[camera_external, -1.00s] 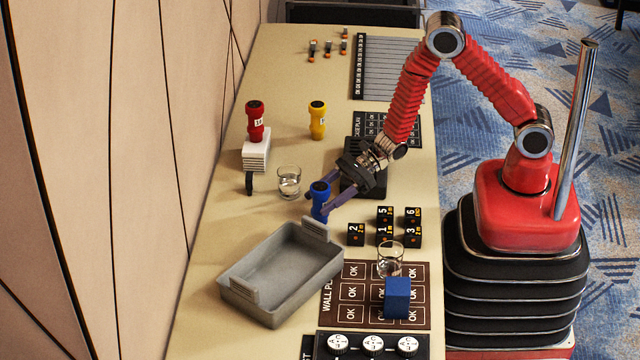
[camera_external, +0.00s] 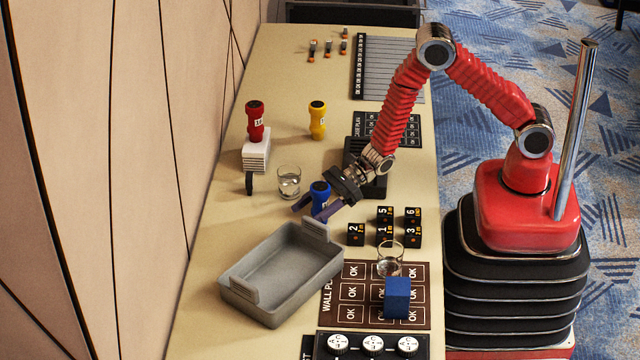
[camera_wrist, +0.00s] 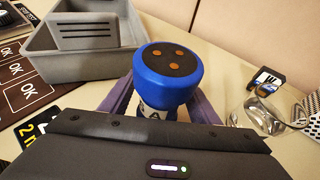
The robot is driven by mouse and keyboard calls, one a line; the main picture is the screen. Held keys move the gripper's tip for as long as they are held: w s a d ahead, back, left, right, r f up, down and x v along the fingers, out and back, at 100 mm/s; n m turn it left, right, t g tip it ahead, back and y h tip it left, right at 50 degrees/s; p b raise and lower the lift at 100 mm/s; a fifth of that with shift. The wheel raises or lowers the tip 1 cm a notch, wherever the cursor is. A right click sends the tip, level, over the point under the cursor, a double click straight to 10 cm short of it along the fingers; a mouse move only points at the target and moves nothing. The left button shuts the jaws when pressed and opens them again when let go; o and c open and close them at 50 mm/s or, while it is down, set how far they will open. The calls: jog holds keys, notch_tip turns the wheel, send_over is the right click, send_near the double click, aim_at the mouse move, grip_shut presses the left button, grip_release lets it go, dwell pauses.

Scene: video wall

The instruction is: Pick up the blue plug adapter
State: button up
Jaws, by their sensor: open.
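The blue plug adapter (camera_external: 320,195) stands upright on the beige table, just behind the grey tray. In the wrist view its round blue top (camera_wrist: 168,75) with a dark face and copper-coloured dots faces the camera. My gripper (camera_external: 318,208) is low at the adapter, with its purple fingers on either side of it. In the wrist view the fingers (camera_wrist: 160,98) also flank the adapter, open, with no clear grip on it. The adapter's lower part is partly hidden by the gripper body.
The grey tray (camera_external: 240,291) is close in front. A glass (camera_external: 289,183) stands close to the left of the adapter. Black numbered cubes (camera_external: 385,236) lie to the right.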

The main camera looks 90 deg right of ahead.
jog(key=c, duration=1.2)
jog(key=shift+r, duration=0.1)
jog(key=shift+c, duration=0.2)
notch_tip(320, 180, up, 10)
dwell(0.3)
dwell(0.5)
